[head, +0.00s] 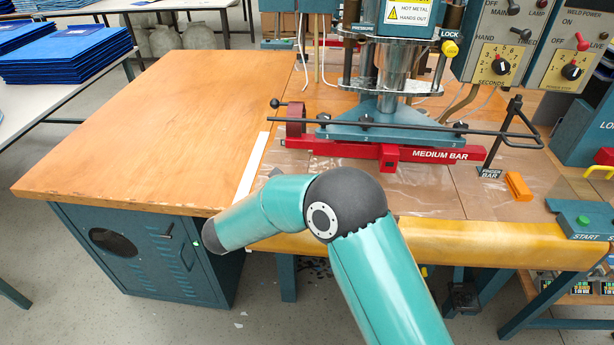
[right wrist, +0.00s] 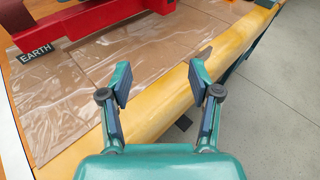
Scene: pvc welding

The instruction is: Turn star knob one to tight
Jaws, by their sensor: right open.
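Small dark knobs sit along the teal press plate (head: 395,133) above the red medium bar (head: 430,154) in the head view. One dark knob (head: 323,118) is at the left, another (head: 366,122) near the middle and a third (head: 460,126) at the right. They are too small to tell which is star knob one or how tight it is. My right gripper (right wrist: 160,80) is open and empty in the right wrist view, over the table's yellow front edge. It is apart from the red part at upper left. My left gripper is not in view.
A long black rod (head: 420,127) crosses in front of the press plate. An orange block (head: 518,187) and a start button box (head: 583,220) are at the right. The wooden tabletop (head: 160,130) at left is clear. Clear film covers the table before the press.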

